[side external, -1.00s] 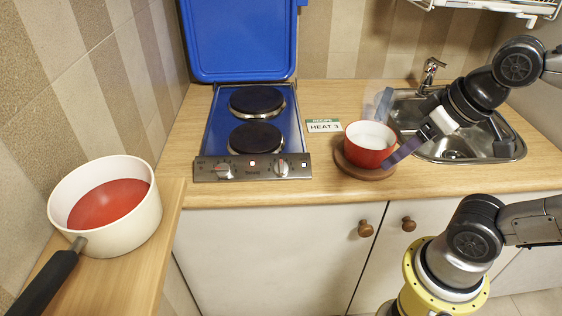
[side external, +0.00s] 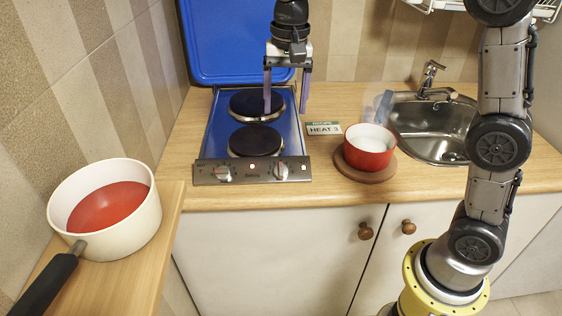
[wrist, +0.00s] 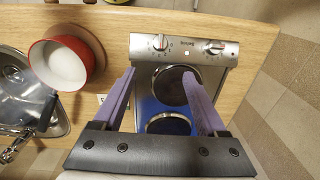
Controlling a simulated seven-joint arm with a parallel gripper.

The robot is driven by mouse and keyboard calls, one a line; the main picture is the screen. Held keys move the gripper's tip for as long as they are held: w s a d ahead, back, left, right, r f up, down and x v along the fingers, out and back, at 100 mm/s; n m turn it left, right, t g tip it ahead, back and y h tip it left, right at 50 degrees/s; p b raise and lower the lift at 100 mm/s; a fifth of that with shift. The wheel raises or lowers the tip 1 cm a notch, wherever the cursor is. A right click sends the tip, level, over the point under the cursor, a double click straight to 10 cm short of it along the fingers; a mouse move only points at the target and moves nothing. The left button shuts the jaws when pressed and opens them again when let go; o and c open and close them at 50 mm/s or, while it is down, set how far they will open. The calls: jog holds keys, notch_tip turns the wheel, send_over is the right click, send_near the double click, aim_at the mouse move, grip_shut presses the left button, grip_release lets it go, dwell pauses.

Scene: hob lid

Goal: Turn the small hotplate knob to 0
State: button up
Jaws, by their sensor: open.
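The hob's steel front panel (side external: 252,178) carries two knobs: a left knob (side external: 222,173) and a right knob (side external: 281,170). In the wrist view, turned about, the right knob shows at left (wrist: 160,43) and the left knob at right (wrist: 214,47). Their settings are too small to read. I cannot tell which knob serves which plate. My gripper (side external: 286,108) is open and empty, pointing down above the hob, away from both knobs.
The blue lid (side external: 225,45) stands raised behind the hob. A red pot (side external: 369,150) sits on a round wooden board (side external: 367,176) to the right. A "HEAT 3" card (side external: 324,129) is beside the hob. A sink (side external: 435,130) lies further right, a white saucepan (side external: 130,222) at front left.

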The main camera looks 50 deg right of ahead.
aim_at(281, 166)
jog(key=shift+g, duration=0.3)
jog(key=f, duration=1.6)
jog(key=shift+w+a+f, duration=0.25)
jog(key=shift+w, duration=0.15)
grip_shut()
